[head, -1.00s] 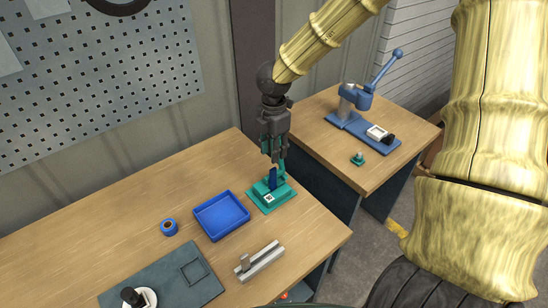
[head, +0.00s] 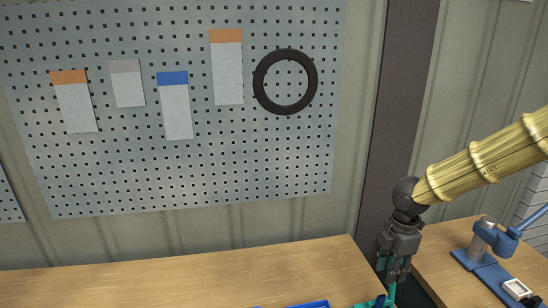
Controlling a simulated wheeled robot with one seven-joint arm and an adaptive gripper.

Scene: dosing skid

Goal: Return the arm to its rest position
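My arm reaches in from the right edge of the head view. My gripper (head: 393,270) points down over the right end of the wooden bench, at the teal fixture (head: 370,303). Teal shows beside and below the fingers, and a small dark blue part is at the bottom edge. Most of the fixture is cut off by the frame. I cannot tell whether the fingers are open, shut or touching anything.
The wooden bench (head: 190,280) looks bare along its back; a blue tray (head: 308,305) peeks in at the bottom. A blue lever press (head: 487,245) stands on a second bench at right. A pegboard (head: 200,160) with cards and a black ring covers the wall.

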